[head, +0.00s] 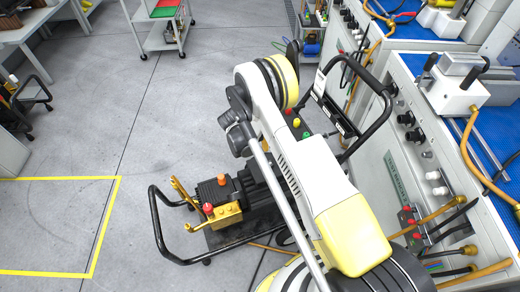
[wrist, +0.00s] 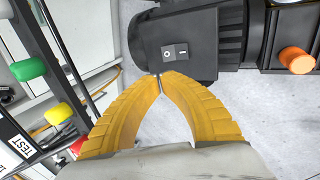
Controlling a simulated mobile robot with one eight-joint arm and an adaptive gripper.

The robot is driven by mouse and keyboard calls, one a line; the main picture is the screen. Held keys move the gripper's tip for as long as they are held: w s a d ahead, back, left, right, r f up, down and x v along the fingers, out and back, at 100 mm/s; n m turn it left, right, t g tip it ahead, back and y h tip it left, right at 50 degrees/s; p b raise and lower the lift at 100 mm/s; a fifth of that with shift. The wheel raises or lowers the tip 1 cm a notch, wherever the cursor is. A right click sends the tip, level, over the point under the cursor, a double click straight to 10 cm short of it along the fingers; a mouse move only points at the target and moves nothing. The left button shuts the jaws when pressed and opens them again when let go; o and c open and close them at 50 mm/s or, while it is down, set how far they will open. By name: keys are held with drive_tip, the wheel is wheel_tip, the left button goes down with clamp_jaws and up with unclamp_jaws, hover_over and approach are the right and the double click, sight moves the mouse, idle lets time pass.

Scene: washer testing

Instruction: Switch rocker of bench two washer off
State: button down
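The washer (head: 208,191) is a black motor and pump unit with yellow fittings on a low wheeled cart, left of my arm in the head view. In the wrist view its dark motor housing (wrist: 200,35) fills the top. The rocker (wrist: 175,51) is a small dark switch on that housing, marked O on the left and I on the right. Which side is pressed in is unclear. My gripper (wrist: 160,77) has yellow fingers with their tips together and nothing between them. The tips are just below the rocker's left part; contact cannot be told.
A black cart handle (head: 155,215) curves at the left of the washer. A test bench (head: 410,170) with knobs and hoses stands at the right. Green, yellow and red knobs (wrist: 60,112) line a frame left of my fingers. Open floor (head: 90,130) lies at the left.

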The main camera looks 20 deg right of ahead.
sight(273, 161)
drive_tip(key=b+x, duration=0.3)
drive_tip(key=x, duration=0.5)
drive_tip(key=shift+d+f, duration=0.2)
drive_tip(key=shift+f, duration=0.15)
drive_tip(key=y, duration=0.1)
drive_tip(key=d+f+y, duration=0.1)
drive_tip(key=y, duration=0.1)
drive_tip(key=shift+a+f, duration=0.1)
drive_tip(key=shift+a, duration=0.05)
drive_tip(key=shift+v, duration=0.8)
drive_tip(key=shift+w+d, duration=0.1)
drive_tip(key=shift+d, duration=0.1)
drive_tip(key=d+p+v, duration=0.1)
drive_tip(key=p+v, duration=0.1)
drive_tip(key=v, duration=0.5)
drive_tip(key=d+p+v, duration=0.2)
drive_tip(key=p+v, duration=0.1)
drive_tip(key=v, duration=0.3)
drive_tip(key=shift+w+a+r, duration=0.15)
drive_tip(key=shift+a+r, duration=0.4)
drive_tip(key=shift+r, duration=0.15)
